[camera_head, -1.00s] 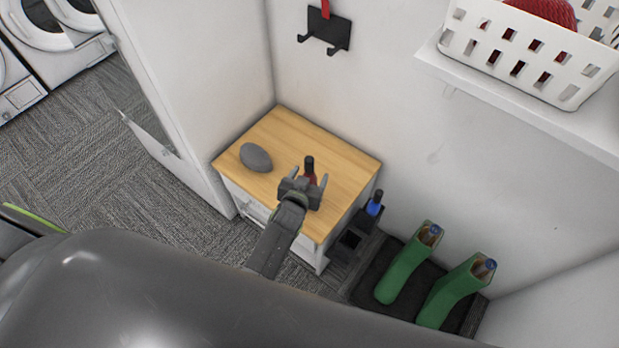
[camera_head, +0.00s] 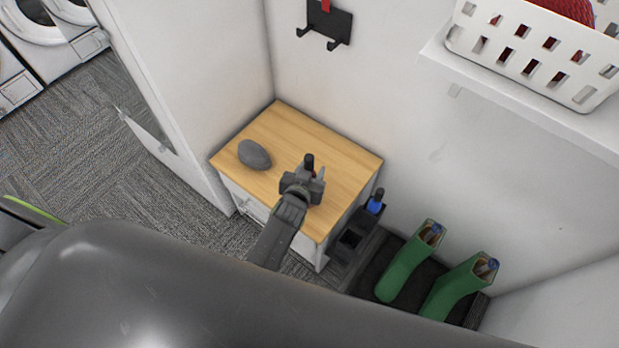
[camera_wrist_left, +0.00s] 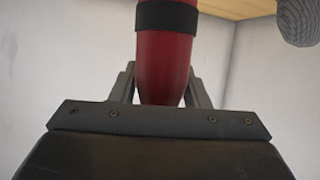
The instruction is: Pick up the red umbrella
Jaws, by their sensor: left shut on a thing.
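The red umbrella (camera_wrist_left: 165,60) is folded, with a black band around it, and stands between the fingers in the left wrist view. In the head view only its dark end (camera_head: 309,160) shows clearly above my left gripper (camera_head: 304,180); the gripper hides most of the red body. My left gripper is shut on the umbrella, over the right part of the wooden cabinet top (camera_head: 325,150). I cannot tell whether the umbrella touches the cabinet. My right gripper is not in view.
A grey stone-like object (camera_head: 254,154) lies on the cabinet top to the left. A black wall hook (camera_head: 327,24) hangs behind. Green boots (camera_head: 408,265) stand on a dark mat at right, near a blue-topped item (camera_head: 375,203). A white basket (camera_head: 520,50) sits on a shelf.

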